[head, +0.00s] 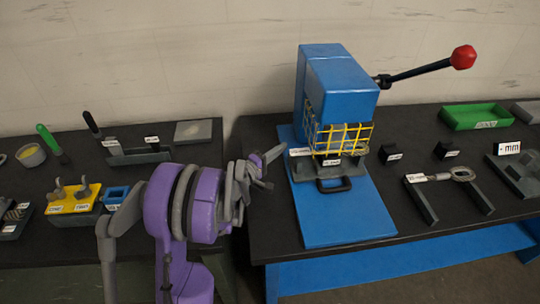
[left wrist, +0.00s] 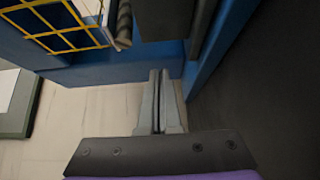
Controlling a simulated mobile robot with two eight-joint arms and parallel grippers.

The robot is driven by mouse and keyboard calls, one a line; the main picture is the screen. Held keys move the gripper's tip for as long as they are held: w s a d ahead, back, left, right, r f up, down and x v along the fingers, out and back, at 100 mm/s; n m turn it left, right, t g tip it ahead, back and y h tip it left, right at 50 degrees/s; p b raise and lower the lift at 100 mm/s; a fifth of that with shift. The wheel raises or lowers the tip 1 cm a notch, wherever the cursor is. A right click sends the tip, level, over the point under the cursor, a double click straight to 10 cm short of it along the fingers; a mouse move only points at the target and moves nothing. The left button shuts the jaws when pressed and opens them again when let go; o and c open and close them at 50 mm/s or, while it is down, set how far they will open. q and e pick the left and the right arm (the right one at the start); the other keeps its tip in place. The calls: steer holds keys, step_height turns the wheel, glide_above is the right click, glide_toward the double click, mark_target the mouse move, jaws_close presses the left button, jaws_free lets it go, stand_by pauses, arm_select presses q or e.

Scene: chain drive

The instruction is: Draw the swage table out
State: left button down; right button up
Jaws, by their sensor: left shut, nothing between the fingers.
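The swage table (head: 312,172) is a dark slide with a black loop handle (head: 334,186) on its front, under the blue press (head: 338,85). It sits beneath the yellow wire guard (head: 340,138), which also shows in the left wrist view (left wrist: 58,28). My left gripper (head: 276,154) is just left of the press, beside the swage table and apart from the handle. In the left wrist view its two fingers (left wrist: 159,78) are together with nothing between them. My right gripper is not in view.
The press stands on a blue base plate (head: 345,226) on a black bench (head: 455,225). Its lever with a red knob (head: 463,57) reaches right. A micrometer on a stand (head: 441,177) and a green tray (head: 477,116) lie right. A second bench with tools is left.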

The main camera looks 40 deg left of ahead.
arm_select(q)
steer(key=shift+w, duration=1.15)
steer(key=shift+s+d, duration=0.1)
steer(key=shift+d, duration=0.3)
steer(key=shift+s+d+p, duration=0.3)
steer(key=shift+s+d, duration=0.75)
steer(key=shift+d, duration=0.1)
steer(key=shift+s, duration=0.1)
